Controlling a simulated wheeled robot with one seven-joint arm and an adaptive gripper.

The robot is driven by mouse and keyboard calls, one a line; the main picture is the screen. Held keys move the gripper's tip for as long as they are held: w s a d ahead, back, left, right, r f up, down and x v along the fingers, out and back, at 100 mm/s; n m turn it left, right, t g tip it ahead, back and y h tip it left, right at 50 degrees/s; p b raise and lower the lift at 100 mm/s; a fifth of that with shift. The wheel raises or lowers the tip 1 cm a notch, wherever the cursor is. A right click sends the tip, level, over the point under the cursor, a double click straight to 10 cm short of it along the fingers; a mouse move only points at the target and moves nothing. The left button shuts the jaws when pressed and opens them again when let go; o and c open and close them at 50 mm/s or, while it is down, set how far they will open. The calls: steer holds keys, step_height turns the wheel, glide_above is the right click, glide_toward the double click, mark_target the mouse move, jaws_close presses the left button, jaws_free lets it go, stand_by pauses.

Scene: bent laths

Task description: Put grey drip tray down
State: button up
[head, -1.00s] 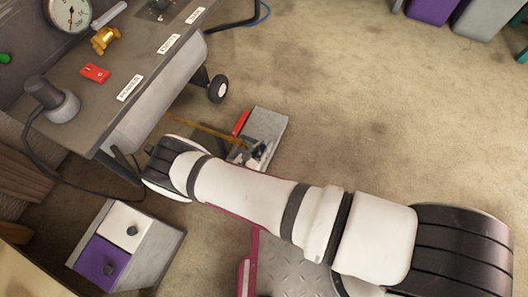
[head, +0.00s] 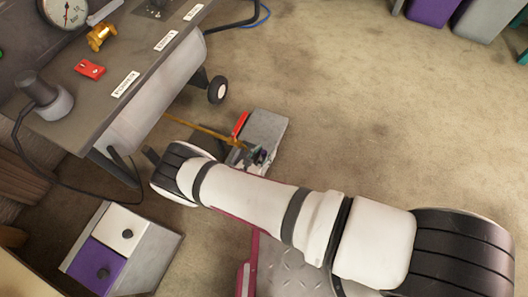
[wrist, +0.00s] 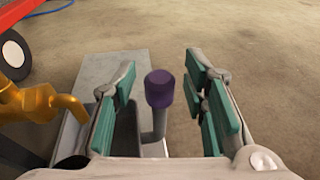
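A grey tray (wrist: 124,138) with a raised rim shows low in the wrist view, partly hidden by my left finger. A grey stem (wrist: 154,136) topped by a purple knob (wrist: 159,88) stands upright beside or on it; I cannot tell where its foot joins. My gripper (wrist: 165,95) is open, with its teal-padded fingers on either side of the knob and gaps between. In the head view my gripper (head: 258,157) is low over a grey block (head: 265,128) on the floor, partly hidden by my arm.
A brass spout (wrist: 38,103) is close left of my gripper. A grey bench (head: 110,90) with a wheel (head: 217,89) stands at the left. A cabinet with white and purple fronts (head: 122,228) is at lower left.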

steer(key=shift+r, duration=0.1)
steer(key=p+v, duration=0.3)
steer(key=v, duration=0.9)
steer(key=shift+s, duration=0.1)
